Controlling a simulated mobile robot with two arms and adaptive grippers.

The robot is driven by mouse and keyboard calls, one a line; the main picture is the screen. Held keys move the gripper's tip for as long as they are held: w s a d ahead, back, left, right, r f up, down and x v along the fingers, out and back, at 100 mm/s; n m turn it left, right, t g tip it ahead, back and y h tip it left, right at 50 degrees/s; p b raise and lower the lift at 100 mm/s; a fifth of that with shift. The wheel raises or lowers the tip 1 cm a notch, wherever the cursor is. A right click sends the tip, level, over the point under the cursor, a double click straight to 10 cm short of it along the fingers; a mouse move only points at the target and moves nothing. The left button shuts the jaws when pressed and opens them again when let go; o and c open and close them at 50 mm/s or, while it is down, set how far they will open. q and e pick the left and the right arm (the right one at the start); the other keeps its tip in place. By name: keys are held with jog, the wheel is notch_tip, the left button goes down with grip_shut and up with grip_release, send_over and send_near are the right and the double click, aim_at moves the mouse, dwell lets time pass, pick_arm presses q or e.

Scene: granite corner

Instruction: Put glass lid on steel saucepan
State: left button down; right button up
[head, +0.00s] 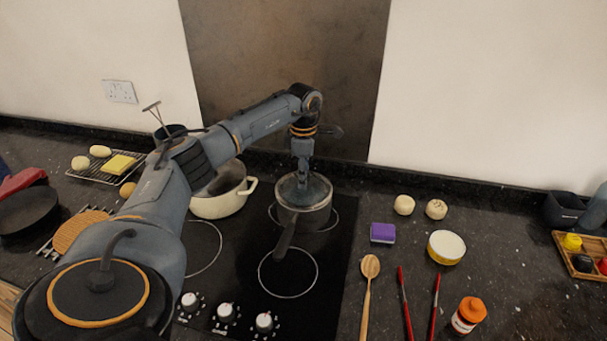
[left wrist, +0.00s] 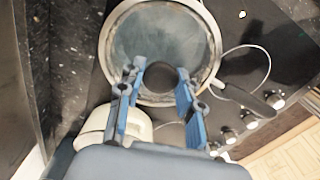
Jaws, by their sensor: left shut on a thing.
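The steel saucepan (head: 306,217) stands on the rear right ring of the black hob, its dark handle (head: 285,240) pointing toward the front. The round glass lid (head: 319,190) with a metal rim is over the saucepan's mouth, roughly level and lined up with it. I cannot tell whether its rim rests fully on the pan. My left gripper (head: 302,170) comes down from above and is shut on the lid's dark knob. The left wrist view shows the fingers (left wrist: 158,88) on both sides of the knob, with the glass lid (left wrist: 165,40) beyond. My right gripper is not in view.
A cream pot (head: 222,205) stands left of the saucepan, partly behind my left arm. The front right ring (head: 288,273) is empty. A purple sponge (head: 383,233), wooden spoon (head: 369,270) and orange-capped bottle (head: 468,315) lie or stand right of the hob.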

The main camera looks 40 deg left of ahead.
pick_arm(q)
jog(key=shift+f, duration=0.2)
dwell(0.6)
jog(key=shift+c, duration=1.7)
grip_release()
jog(key=shift+r, duration=0.1)
jog(key=shift+r+p, duration=2.7)
jog(key=shift+r, duration=0.75)
jog(key=shift+d+f, duration=0.1)
jog(key=shift+f, duration=0.05)
